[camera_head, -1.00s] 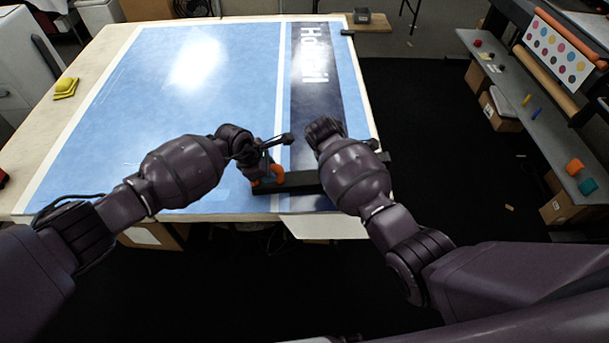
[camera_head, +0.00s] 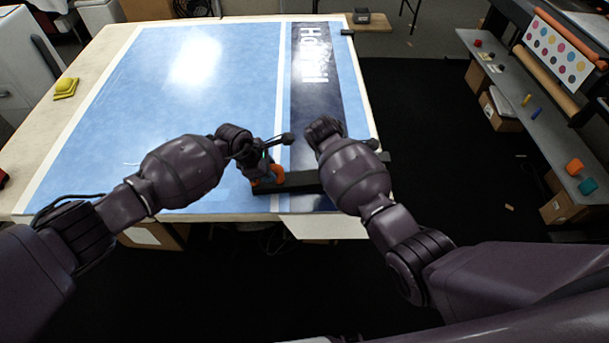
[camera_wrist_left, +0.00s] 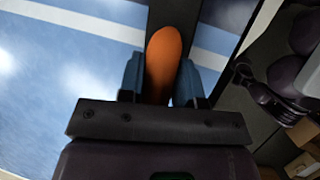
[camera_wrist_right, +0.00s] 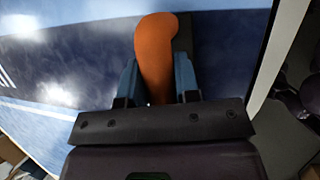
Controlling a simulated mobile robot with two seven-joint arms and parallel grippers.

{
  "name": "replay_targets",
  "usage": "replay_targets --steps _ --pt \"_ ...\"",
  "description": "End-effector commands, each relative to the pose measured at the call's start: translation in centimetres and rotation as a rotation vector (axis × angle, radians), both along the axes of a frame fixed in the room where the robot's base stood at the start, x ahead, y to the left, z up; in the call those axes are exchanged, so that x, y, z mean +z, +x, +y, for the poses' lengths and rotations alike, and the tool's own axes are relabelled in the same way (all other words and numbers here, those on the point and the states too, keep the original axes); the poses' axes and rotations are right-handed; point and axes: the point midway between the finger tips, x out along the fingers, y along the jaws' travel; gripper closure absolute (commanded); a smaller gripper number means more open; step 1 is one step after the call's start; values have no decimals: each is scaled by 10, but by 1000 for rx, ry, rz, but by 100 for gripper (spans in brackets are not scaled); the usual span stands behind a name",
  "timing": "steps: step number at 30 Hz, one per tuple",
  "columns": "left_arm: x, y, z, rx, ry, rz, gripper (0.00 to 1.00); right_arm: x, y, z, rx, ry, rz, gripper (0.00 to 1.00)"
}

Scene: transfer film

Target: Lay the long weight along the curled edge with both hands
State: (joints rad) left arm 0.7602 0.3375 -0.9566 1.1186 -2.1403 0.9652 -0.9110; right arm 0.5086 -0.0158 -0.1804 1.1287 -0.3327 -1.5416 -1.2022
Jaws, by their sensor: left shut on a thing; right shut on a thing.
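The long weight (camera_head: 300,183) is a black bar with orange handles, low over or on the near right part of the blue film (camera_head: 190,100); I cannot tell whether it touches. My left gripper (camera_head: 268,176) is shut on its left orange handle (camera_wrist_left: 163,62), which stands between the blue-grey fingers in the left wrist view. My right gripper (camera_wrist_right: 155,90) is shut on the other orange handle (camera_wrist_right: 155,50); in the head view my right forearm hides it. A pale flap (camera_head: 325,227) shows at the table's near edge, below the bar; I cannot tell whether it is the curled edge.
The film lies on a pale table (camera_head: 60,150) with a dark lettered band at its right. A yellow object (camera_head: 66,87) lies at the left and a small dark block (camera_head: 361,16) beyond the far right corner. A grey shelf (camera_head: 530,110) stands at the right, past dark floor.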

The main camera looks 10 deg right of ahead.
Motion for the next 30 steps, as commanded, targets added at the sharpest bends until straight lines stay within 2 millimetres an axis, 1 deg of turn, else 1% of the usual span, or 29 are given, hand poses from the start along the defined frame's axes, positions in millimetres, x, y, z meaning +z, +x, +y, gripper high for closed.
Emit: replay_targets --steps 10,11,17,23,30 --pt "0 1 0 5 -2 -1 100 0 0 0 -3 1 1 100" --pt "3 2 -1 3 -6 -6 100 2 2 1 -1 0 -5 100" --pt "5 3 -1 4 -6 -7 100 4 2 1 -2 0 -6 100" --pt "13 4 -1 4 -6 -11 100 12 2 1 -1 1 -9 100" --pt "29 5 -1 4 -6 -16 100 28 4 1 -3 1 -14 100"
